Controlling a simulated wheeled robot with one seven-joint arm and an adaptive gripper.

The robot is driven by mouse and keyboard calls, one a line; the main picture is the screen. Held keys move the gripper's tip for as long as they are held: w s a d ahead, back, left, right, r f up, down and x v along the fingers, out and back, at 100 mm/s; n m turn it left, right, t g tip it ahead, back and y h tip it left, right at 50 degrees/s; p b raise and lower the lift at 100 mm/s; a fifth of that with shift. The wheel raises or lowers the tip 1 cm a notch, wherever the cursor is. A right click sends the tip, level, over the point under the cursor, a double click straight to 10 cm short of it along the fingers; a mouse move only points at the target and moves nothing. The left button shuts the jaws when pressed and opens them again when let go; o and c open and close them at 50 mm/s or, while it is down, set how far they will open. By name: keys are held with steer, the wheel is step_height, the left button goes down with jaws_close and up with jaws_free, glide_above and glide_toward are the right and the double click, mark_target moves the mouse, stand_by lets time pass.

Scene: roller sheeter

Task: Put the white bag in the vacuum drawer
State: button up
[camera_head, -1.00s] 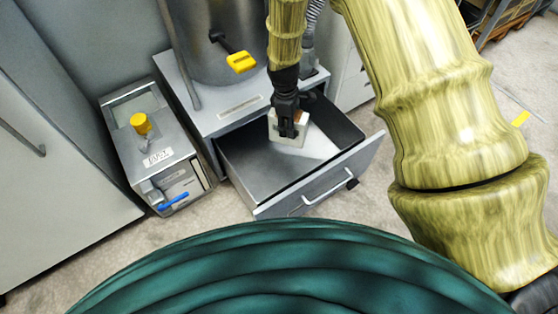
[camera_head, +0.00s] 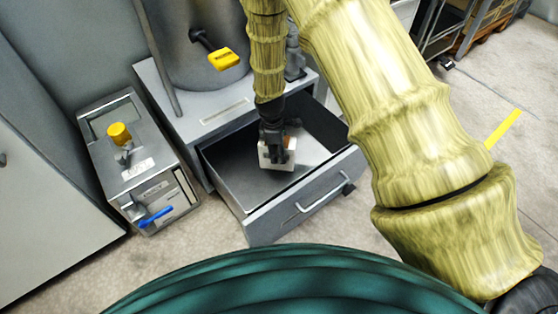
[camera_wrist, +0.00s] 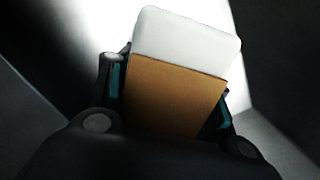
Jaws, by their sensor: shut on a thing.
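The white bag (camera_head: 277,156) is in my gripper (camera_head: 273,150), inside the outline of the open vacuum drawer (camera_head: 228,182). In the wrist view, the bag (camera_wrist: 190,40) shows a white end and a brown panel, with the fingers of my gripper (camera_wrist: 168,100) on both its sides. My gripper is shut on it and points down. The drawer is pulled out from the grey cabinet, and its front has a metal handle (camera_head: 322,198). I cannot tell whether the bag touches the drawer floor.
A grey metal box with a yellow knob (camera_head: 119,134) and a blue lever (camera_head: 155,216) stands left of the drawer. A large cylinder with a yellow handle (camera_head: 223,59) stands on the cabinet behind. A white cabinet (camera_head: 45,210) is at far left.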

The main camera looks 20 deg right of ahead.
steer(key=shift+f+b, duration=1.05)
steer(key=shift+f, duration=1.2)
steer(key=shift+f, duration=0.15)
steer(key=o, duration=1.1)
steer(key=shift+c, duration=0.2)
steer(key=r+p, duration=0.2)
steer(key=r, duration=0.2)
steer(key=a+r+p, duration=0.1)
steer(key=r+p, duration=0.1)
steer(key=r, duration=0.2)
steer(key=r+p, duration=0.2)
steer(key=r, duration=0.2)
steer(key=shift+w+a+r, duration=0.1)
steer(key=shift+w+a, duration=0.05)
steer(key=shift+w, duration=0.15)
